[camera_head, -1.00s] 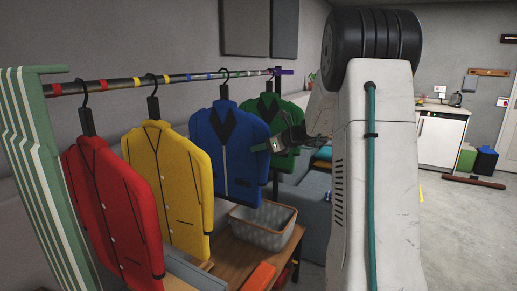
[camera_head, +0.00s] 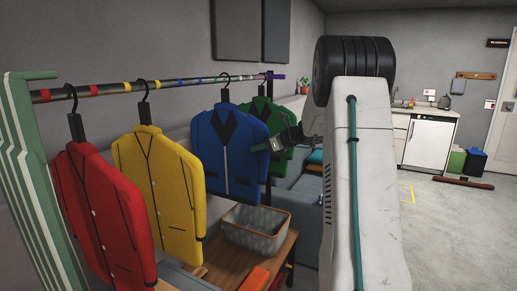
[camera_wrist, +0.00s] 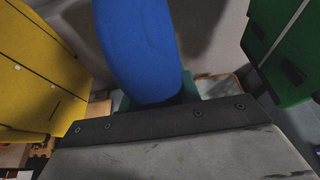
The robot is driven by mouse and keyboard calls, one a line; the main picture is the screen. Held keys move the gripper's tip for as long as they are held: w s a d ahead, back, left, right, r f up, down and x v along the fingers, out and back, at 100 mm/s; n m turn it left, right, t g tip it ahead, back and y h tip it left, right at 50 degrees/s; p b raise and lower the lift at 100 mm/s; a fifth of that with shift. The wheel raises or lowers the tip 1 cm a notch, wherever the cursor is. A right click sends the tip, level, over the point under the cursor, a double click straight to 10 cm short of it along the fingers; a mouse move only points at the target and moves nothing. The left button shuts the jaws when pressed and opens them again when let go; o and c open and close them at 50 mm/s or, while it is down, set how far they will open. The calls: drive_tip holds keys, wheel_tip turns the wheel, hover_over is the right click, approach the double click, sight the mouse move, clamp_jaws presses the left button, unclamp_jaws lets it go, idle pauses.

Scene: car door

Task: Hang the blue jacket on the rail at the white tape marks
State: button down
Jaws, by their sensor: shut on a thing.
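The blue jacket (camera_head: 232,158) hangs upright below the striped rail (camera_head: 108,89), between the yellow and green jackets. Its hook top is level with the rail; I cannot tell whether it bears on it. My gripper (camera_head: 274,146) is shut on the jacket's right-hand sleeve. In the wrist view, the blue sleeve (camera_wrist: 140,50) fills the upper middle, and the fingertips are mostly hidden behind it and my wrist. A pale band shows on the rail near the blue jacket's hook, but the white tape marks are too small to place exactly.
The red jacket (camera_head: 103,215) and yellow jacket (camera_head: 160,190) hang to the left; the green jacket (camera_head: 268,118) hangs close behind the blue one. A grey basket (camera_head: 256,230) stands on a wooden bench below. Open floor lies to the right.

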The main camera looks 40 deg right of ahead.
drive_tip(key=w+d, duration=0.2)
drive_tip(key=d, duration=0.4)
drive_tip(key=w+d, duration=0.3)
drive_tip(key=d, duration=0.4)
drive_tip(key=shift+d, duration=0.3)
idle(1.1)
drive_tip(key=shift+f, duration=0.2)
idle(0.3)
drive_tip(key=c, duration=0.9)
unclamp_jaws()
drive_tip(key=v, duration=0.8)
